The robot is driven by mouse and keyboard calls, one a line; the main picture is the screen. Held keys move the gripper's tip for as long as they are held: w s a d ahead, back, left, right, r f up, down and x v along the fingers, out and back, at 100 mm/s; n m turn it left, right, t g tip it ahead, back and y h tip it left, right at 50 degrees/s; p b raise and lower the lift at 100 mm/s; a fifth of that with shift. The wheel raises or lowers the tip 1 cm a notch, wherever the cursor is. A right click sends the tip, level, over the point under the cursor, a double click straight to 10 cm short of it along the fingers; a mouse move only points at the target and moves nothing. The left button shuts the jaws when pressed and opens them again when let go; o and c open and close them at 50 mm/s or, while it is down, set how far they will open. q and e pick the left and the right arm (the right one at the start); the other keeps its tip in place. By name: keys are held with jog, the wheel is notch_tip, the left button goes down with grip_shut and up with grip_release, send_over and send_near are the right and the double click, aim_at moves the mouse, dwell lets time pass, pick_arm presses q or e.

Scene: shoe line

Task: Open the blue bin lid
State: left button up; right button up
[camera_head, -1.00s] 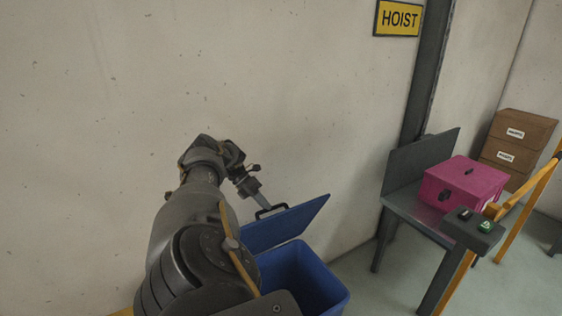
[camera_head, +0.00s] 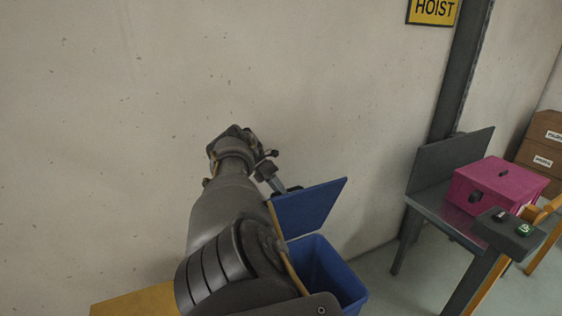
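The blue bin (camera_head: 345,284) stands on the floor in the lower middle, partly hidden behind my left arm. Its blue lid (camera_head: 310,207) is raised and tilted up at the back, towards the wall, and the bin's inside shows. My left gripper (camera_head: 279,188) is at the upper left edge of the lid, by the handle, which is mostly hidden now. The fingers are small and partly covered, so I cannot tell whether they hold the handle. My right gripper is not in view.
A pale wall fills the back. To the right, a grey table (camera_head: 433,208) carries a pink case (camera_head: 490,185). A control box with buttons (camera_head: 508,231) stands in front of it, beside a yellow rail (camera_head: 545,240). Brown boxes (camera_head: 542,143) are at the far right. A yellow surface (camera_head: 135,302) lies lower left.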

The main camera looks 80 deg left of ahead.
pick_arm(q)
jog(key=shift+o, duration=0.8)
jog(key=shift+a+f, duration=0.4)
jog(key=shift+a, duration=0.05)
jog(key=s+d+r+b, duration=0.1)
jog(key=s+d+r, duration=0.3)
jog(key=d+r, duration=0.9)
jog(key=shift+d+r+b, duration=0.3)
jog(key=shift+d+b, duration=0.1)
jog(key=shift+w, duration=0.1)
